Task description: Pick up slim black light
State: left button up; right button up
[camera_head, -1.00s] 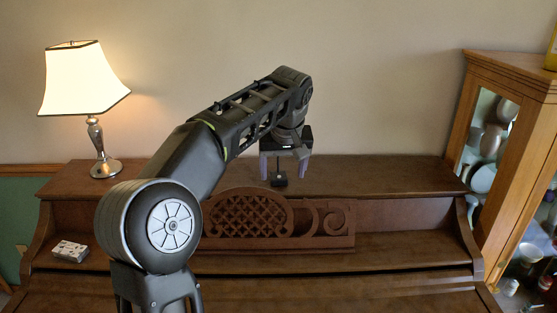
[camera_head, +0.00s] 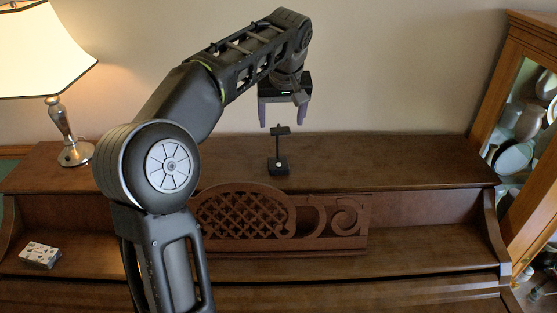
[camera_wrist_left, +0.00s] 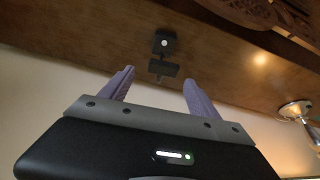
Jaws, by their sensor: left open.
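The slim black light (camera_head: 279,152) stands upright on the piano's top (camera_head: 380,163), with a square base, a thin post and a flat head. In the left wrist view the light (camera_wrist_left: 163,66) shows beyond the fingertips, between their lines. My left gripper (camera_head: 284,124) is open and empty, pointing down, with its purple fingers just above the head of the light. In the left wrist view the two fingers (camera_wrist_left: 158,77) are spread apart. My right gripper is in neither view.
A lit table lamp (camera_head: 62,130) stands on the piano top at left. A carved music stand (camera_head: 245,215) is in front of the light. A small patterned box (camera_head: 40,254) lies lower left. A glass cabinet (camera_head: 510,110) stands at right. The piano top right of the light is clear.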

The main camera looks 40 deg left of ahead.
aim_at(280, 128)
pick_arm(q)
jog(key=shift+x, duration=1.35)
jog(key=shift+p+x, duration=0.8)
jog(key=shift+x, duration=1.85)
jog(key=shift+s, duration=0.15)
grip_shut()
jog(key=shift+r, duration=0.1)
